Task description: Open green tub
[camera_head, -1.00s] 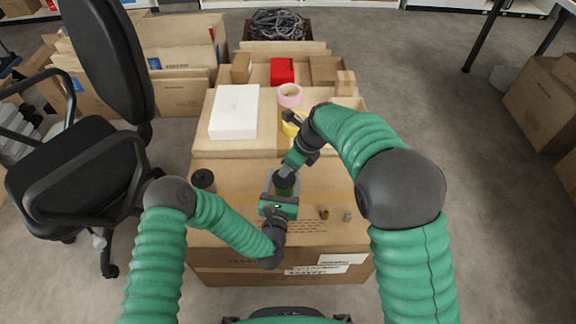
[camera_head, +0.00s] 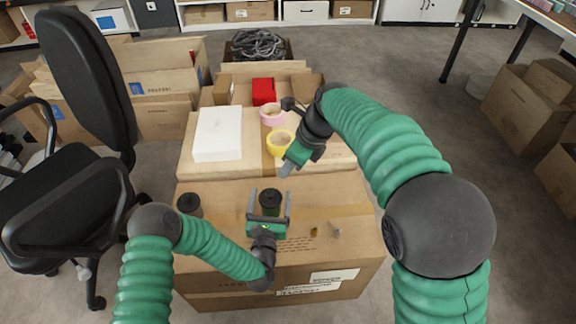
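The green tub (camera_head: 270,210) stands upright on the front carton, with a black top (camera_head: 269,196). Its lower part is partly hidden behind my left gripper. My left gripper (camera_head: 270,194) is open, one finger on each side of the tub, with gaps showing between fingers and tub. My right gripper (camera_head: 285,170) is raised above and beyond the tub to the right, near the yellow tape roll. It is apart from the tub, and I see nothing held in it; its finger opening is hard to make out.
A second dark tub (camera_head: 190,204) stands on the carton (camera_head: 330,200) to the left. Two small items (camera_head: 314,231) (camera_head: 336,232) lie to the right. Behind are a white box (camera_head: 218,134), a yellow tape roll (camera_head: 279,142), a pink roll (camera_head: 272,113) and a red box (camera_head: 263,91).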

